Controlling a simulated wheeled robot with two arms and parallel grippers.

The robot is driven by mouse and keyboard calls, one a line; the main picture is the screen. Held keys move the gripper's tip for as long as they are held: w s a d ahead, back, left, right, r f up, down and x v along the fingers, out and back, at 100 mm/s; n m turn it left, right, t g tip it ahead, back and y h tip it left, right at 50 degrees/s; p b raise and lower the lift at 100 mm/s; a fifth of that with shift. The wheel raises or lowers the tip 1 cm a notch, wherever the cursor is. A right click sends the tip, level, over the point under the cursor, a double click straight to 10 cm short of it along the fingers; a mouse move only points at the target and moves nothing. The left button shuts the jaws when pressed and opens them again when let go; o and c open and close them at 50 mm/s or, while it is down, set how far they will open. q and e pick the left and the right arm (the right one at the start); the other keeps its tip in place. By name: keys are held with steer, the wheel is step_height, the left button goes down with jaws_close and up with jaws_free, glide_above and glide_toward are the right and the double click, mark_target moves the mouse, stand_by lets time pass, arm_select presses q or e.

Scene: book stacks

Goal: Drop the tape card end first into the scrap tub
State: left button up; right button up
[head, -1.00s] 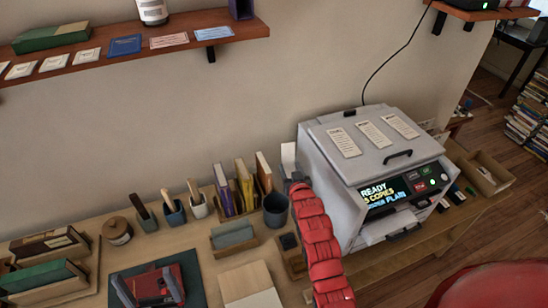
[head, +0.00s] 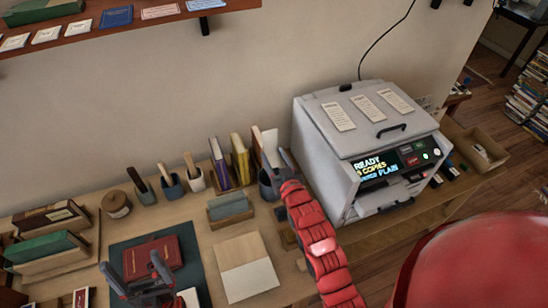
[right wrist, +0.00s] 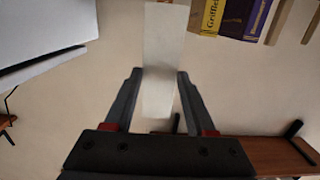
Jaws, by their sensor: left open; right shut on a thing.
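The white tape card (head: 270,142) stands up behind my right gripper (head: 281,160) in the head view; its lower part is hidden by the fingers. The right wrist view shows the long pale card (right wrist: 165,50) between the fingers of my right gripper (right wrist: 158,78), which is shut on it. The dark grey scrap tub (head: 266,188) stands on the bench just below this gripper in the picture, partly covered by it. I cannot tell whether the card is directly over the tub. My left gripper (head: 138,277) is open and empty, in front of a red book (head: 152,257) on a dark mat.
A grey copier (head: 365,150) stands close to the right of the tub. Upright books (head: 240,160) and tool cups (head: 172,187) line the wall to its left. A card box (head: 230,208) and a pale board (head: 247,266) lie in front. A shelf (head: 130,30) hangs above.

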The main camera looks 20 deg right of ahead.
step_height(320, 180, down, 10)
steer(key=b, duration=0.6)
steer(key=shift+r, duration=0.2)
steer(key=o, duration=1.4)
steer(key=shift+r, duration=0.1)
steer(key=shift+r+p, duration=1.65)
steer(key=shift+r, duration=3.3)
